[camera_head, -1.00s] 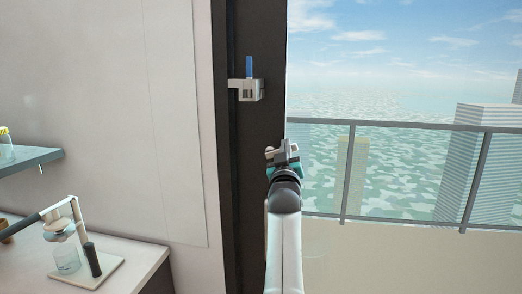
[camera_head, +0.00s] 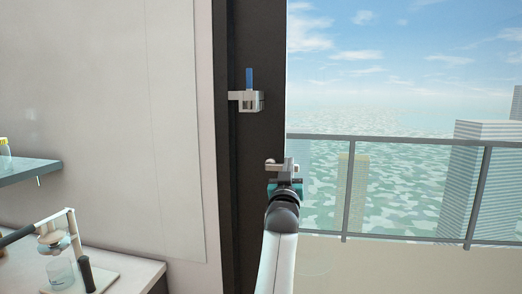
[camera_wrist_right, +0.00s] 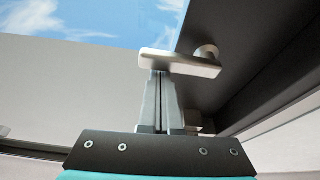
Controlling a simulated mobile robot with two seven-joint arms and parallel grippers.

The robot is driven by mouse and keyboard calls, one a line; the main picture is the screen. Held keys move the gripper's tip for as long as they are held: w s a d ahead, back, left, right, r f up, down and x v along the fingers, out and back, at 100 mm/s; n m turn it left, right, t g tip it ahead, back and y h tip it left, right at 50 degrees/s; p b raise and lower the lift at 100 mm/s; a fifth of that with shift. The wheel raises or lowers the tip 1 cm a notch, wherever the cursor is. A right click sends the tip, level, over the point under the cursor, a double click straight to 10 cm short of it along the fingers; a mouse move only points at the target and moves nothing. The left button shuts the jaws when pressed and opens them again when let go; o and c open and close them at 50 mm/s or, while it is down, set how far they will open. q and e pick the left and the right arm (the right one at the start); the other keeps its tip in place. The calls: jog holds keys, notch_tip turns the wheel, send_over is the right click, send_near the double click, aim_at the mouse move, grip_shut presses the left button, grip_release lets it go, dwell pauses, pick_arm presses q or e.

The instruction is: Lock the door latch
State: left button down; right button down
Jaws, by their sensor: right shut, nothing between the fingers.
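The door latch (camera_head: 251,101) is a small metal block with an upright blue lever (camera_head: 249,77), fixed high on the dark door frame. A light metal door handle (camera_head: 272,166) sits lower on the dark door edge; it also shows in the right wrist view (camera_wrist_right: 180,63) with its round base on the dark door. My right gripper (camera_head: 286,178) is shut and empty, below the latch and right at the handle. In the right wrist view its fingertips (camera_wrist_right: 161,76) reach the underside of the handle bar; I cannot tell whether they touch. My left gripper is not in view.
A railing (camera_head: 400,140) and open sky lie right of the door frame. A pale wall panel (camera_head: 110,110) is on the left, with a grey shelf (camera_head: 30,170) and a counter holding a lab stand (camera_head: 62,240). The space between handle and latch looks clear.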

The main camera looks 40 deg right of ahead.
jog(key=shift+r, duration=0.1)
notch_tip(320, 180, up, 4)
jog(key=p, duration=0.4)
jog(key=b+v, duration=0.1)
jog(key=v, duration=0.9)
jog(key=shift+w+a, duration=0.1)
